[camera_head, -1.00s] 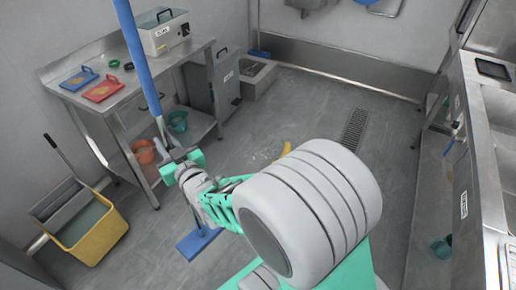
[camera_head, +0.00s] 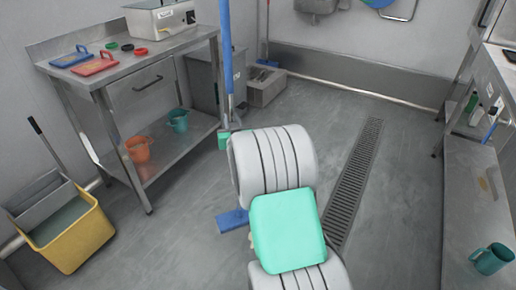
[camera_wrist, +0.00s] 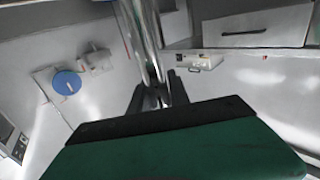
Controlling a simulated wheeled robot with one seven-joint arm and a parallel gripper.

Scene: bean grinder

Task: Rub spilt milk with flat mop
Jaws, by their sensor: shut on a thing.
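The flat mop has a blue handle (camera_head: 227,55) and a flat blue head (camera_head: 232,220). The handle stands nearly upright, and the head is low at the floor left of my arm. I cannot tell whether the head touches the floor. My gripper (camera_wrist: 157,96) is shut on the mop's metal shaft (camera_wrist: 143,35), with dark fingers on both sides of it. In the head view my arm hides most of the gripper and the middle of the mop. I cannot make out the spilt milk on the grey floor; my arm covers part of it.
A steel table (camera_head: 150,45) with an orange bucket (camera_head: 138,149) and a teal bucket (camera_head: 178,120) on its lower shelf stands left. A yellow mop bucket (camera_head: 72,235) stands front left. A floor drain (camera_head: 352,180) runs right of my arm. Steel counters line the right side.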

